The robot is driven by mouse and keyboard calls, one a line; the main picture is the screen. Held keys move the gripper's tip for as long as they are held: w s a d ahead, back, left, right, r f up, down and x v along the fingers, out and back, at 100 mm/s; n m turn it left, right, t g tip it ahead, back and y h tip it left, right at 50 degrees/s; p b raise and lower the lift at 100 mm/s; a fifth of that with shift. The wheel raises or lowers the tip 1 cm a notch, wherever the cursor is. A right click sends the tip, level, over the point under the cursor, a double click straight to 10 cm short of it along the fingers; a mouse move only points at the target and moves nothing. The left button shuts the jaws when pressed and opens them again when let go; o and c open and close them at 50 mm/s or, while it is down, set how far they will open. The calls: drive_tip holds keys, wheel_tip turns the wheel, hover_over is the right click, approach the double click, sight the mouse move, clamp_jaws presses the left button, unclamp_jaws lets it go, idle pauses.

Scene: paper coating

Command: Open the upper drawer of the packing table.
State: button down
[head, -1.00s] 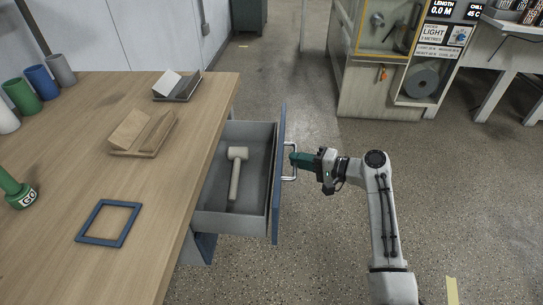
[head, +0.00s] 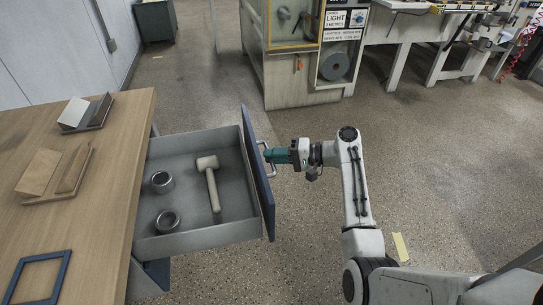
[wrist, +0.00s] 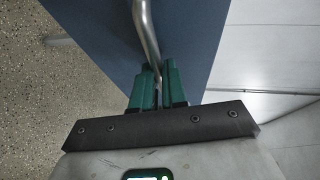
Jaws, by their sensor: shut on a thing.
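The upper drawer (head: 190,236) of the packing table (head: 112,150) stands pulled well out from the wooden top. It has grey walls and a blue front (head: 257,170). Inside lie a pale mallet (head: 209,183) and two round metal pieces, one farther back (head: 162,182) and one nearer (head: 168,221). My gripper (head: 270,155) is at the outer side of the blue front, shut on the metal bar handle (wrist: 147,32). In the wrist view the green fingers (wrist: 156,84) close around the handle's lower end.
A machine cabinet (head: 300,75) stands at the back.

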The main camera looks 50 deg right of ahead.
drive_tip(key=shift+f, duration=0.1)
drive_tip(key=c, duration=1.2)
unclamp_jaws()
drive_tip(key=p+v, duration=0.1)
drive_tip(key=v, duration=0.9)
drive_tip(key=shift+s+d, duration=0.2)
drive_tip(key=shift+s, duration=0.15)
